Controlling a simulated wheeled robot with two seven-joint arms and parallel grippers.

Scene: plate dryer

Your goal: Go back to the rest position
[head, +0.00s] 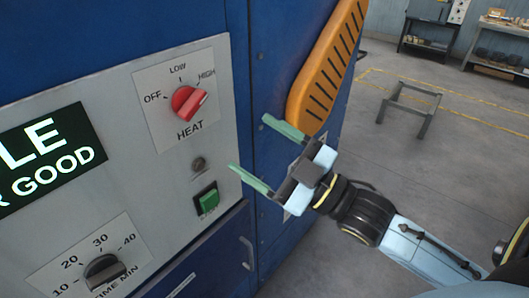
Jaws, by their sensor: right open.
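My right gripper (250,150) is in the middle of the head view, its arm coming in from the lower right. Its two green-tipped fingers are spread apart with nothing between them. It is in front of the blue dryer (254,100), to the right of the control panel (147,88). The red heat knob (188,102) is up and left of the fingers, its pointer turned toward HIGH. The green button (207,199) is left of and below the lower finger. I cannot tell whether a fingertip touches the panel. My left gripper is not in view.
The black time dial (104,272) and a lit display (45,158) are on the panel. An orange slotted part (327,68) stands out at the dryer's right edge. A low metal frame (408,107) and workbenches (500,45) stand beyond, with open grey floor between.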

